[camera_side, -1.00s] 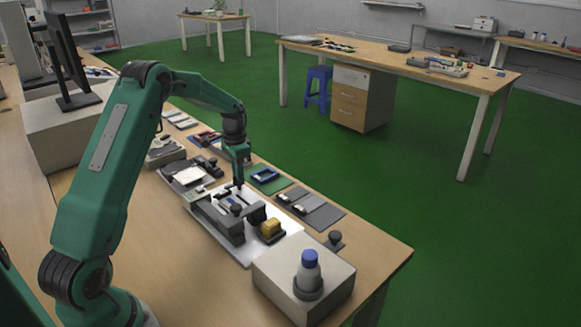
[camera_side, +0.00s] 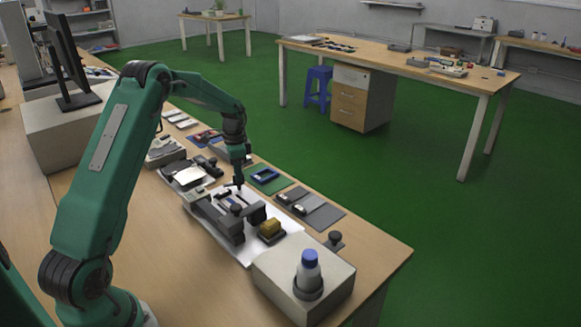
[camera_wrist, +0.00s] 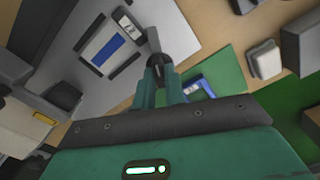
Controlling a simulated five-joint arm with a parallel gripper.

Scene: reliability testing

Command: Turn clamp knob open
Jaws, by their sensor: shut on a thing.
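The clamp fixture (camera_side: 217,221) is a dark grey block on a white plate (camera_side: 248,257) on the near bench. My gripper (camera_side: 238,184) points down at the far end of this plate. In the wrist view my gripper (camera_wrist: 158,74) is shut on a small grey piece, the clamp knob (camera_wrist: 154,40), which shows just beyond the fingertips. The fingers hide part of the knob. A blue and white part (camera_wrist: 104,48) lies between dark bars beside it. In the side view the knob is too small to make out clearly.
A yellow block (camera_side: 270,228) sits at the plate's near end. A blue frame on a green mat (camera_side: 268,178) and grey trays (camera_side: 310,208) lie to the right.

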